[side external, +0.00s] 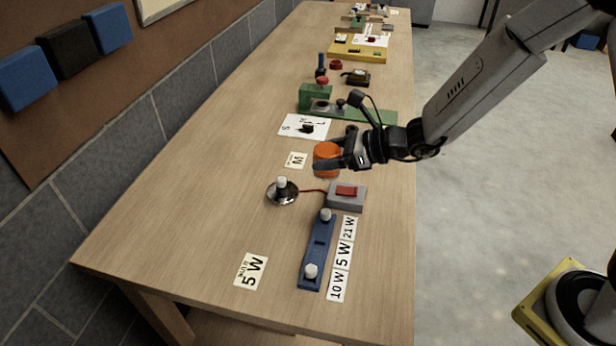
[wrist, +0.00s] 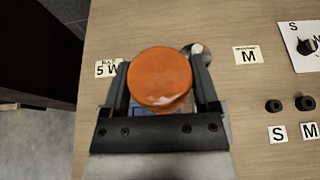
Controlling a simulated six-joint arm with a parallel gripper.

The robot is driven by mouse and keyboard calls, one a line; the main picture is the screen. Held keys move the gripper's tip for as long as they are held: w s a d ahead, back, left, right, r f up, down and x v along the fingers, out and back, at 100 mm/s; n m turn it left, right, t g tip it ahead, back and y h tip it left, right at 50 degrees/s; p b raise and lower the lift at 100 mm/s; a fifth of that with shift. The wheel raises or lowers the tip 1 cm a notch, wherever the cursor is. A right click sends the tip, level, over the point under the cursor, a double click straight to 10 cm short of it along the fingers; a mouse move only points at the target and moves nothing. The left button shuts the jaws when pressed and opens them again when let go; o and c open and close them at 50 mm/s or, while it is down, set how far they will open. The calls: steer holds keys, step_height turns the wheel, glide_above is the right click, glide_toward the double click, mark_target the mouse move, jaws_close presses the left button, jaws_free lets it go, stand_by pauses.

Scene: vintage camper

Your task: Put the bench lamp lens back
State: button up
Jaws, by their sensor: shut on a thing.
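The orange lens (side external: 325,158) is a round cap, held in my gripper (side external: 338,160) and apparently raised above the table. In the wrist view my gripper (wrist: 159,78) has a finger on each side of the lens (wrist: 160,80). The bench lamp (side external: 283,194) is a round chrome base with a white bulb standing upright in it. It is nearer the camera and left of the lens in the side view. In the wrist view the lamp (wrist: 203,53) shows just beyond the right finger, partly hidden.
A grey switch box (side external: 346,195) with a red rocker is wired to the lamp. A blue rack (side external: 316,255) holds two white bulbs, with an empty middle slot. A "5 W" card (side external: 250,271) lies at the front left. A green fixture (side external: 318,97) and other items stand farther back.

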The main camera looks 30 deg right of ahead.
steer(key=w+a+f, duration=0.2)
steer(key=w+f, duration=0.2)
steer(key=w, duration=0.4)
glide_above(282, 178)
steer(key=s, duration=0.1)
step_height(282, 178, down, 5)
steer(key=shift+s+d+r, duration=0.1)
steer(key=shift+s+r, duration=0.05)
steer(key=shift+w+f, duration=0.35)
steer(key=shift+w+a+f, duration=0.2)
steer(key=shift+w+f, duration=0.1)
steer(key=shift+f, duration=1.55)
steer(key=shift+f, duration=0.6)
steer(key=o, duration=1.1)
